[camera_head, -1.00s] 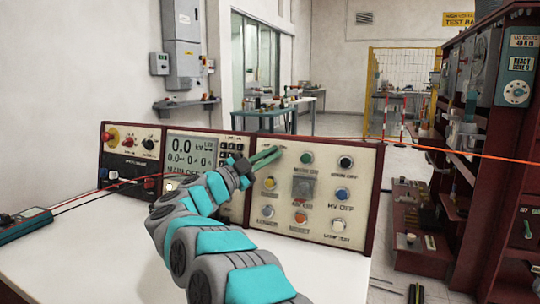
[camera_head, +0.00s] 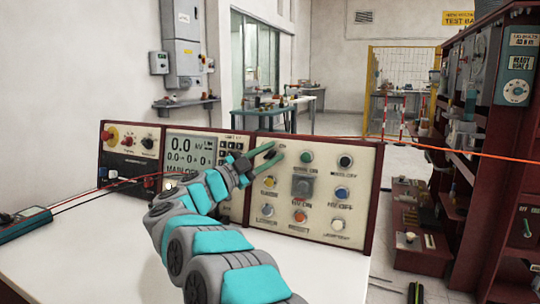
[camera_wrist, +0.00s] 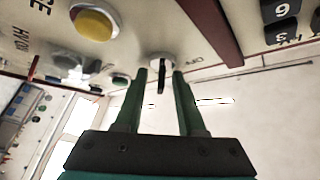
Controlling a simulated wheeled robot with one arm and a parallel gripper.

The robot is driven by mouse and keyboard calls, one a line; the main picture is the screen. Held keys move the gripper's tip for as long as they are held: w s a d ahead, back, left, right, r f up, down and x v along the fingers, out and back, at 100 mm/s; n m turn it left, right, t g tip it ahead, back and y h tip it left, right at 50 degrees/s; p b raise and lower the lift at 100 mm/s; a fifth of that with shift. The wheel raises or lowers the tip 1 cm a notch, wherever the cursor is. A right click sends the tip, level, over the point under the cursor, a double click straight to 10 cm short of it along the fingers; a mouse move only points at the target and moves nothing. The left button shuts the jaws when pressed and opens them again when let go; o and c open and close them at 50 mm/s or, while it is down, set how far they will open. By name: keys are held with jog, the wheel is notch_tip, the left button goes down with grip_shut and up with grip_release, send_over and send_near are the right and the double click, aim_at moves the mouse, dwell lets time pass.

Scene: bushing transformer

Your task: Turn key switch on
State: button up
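The key switch (camera_wrist: 161,62) is a round pale collar on the cream panel, with a dark key standing out of it. It shows in the wrist view at top centre, next to a printed label. My gripper (camera_wrist: 160,74) is open. Its two green fingers reach toward the panel, one on each side of the key, with a visible gap to it on both sides. In the head view my gripper (camera_head: 270,155) is at the upper left of the button panel, and its fingers and hand hide the key switch there.
The control panel (camera_head: 360,200) holds several buttons, including a yellow one (camera_wrist: 94,23) close to the key switch and a green one (camera_head: 306,157). A display panel (camera_head: 190,150) adjoins it on the left. The white tabletop (camera_head: 90,250) is mostly clear.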

jog(key=b+v, duration=0.1)
jog(key=v, duration=0.6)
jog(key=shift+s+a, duration=0.25)
jog(key=shift+a, duration=0.05)
jog(key=shift+f, duration=0.1)
